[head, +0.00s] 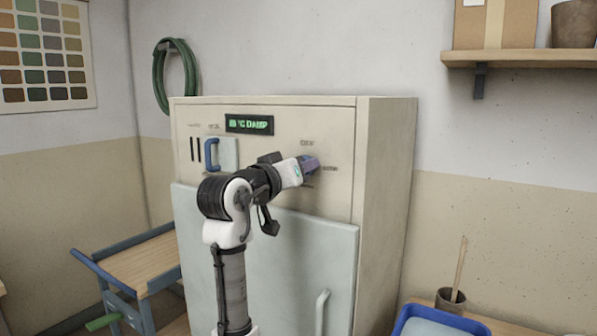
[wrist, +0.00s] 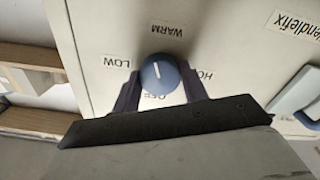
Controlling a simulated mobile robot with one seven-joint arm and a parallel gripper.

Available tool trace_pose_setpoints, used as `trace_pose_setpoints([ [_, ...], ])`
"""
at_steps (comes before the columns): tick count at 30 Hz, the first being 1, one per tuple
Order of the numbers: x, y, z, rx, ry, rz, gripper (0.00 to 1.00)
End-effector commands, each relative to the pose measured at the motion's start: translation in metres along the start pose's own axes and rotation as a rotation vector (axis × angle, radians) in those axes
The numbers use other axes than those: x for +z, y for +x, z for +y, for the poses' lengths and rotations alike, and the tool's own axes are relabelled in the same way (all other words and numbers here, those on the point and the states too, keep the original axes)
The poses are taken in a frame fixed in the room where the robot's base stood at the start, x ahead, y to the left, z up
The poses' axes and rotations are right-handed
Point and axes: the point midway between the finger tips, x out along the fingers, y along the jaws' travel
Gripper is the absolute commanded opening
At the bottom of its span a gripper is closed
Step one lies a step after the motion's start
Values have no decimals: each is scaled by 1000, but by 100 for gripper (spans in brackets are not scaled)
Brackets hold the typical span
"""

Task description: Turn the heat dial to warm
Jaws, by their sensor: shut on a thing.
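The heat dial (wrist: 160,74) is a round blue-grey knob on the pale cabinet front, with OFF, LOW, WARM and HOT printed around it. Its short white mark runs nearly up and down in the wrist view, on the line between OFF and WARM, towards the WARM side. My gripper (wrist: 161,88) has a dark finger on each side of the dial and is shut on it. In the head view my gripper (head: 309,164) is at the cabinet's upper right front and hides the dial. A lit display (head: 249,124) shows green text ending in "DAMP".
A blue handle (head: 211,154) on a small light plate is left of my gripper. The cabinet door (head: 300,255) is shut below. A trolley (head: 135,268) stands at left. A shelf (head: 540,57) is at upper right, and a blue tray (head: 440,318) at lower right.

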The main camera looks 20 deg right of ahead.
Motion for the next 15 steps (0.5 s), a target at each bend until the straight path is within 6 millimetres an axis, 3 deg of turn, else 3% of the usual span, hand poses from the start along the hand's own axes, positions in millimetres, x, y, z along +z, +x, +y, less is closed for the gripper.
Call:
trace_pose_setpoints([
  [15,2,0,-1,0,333,-7,21],
])
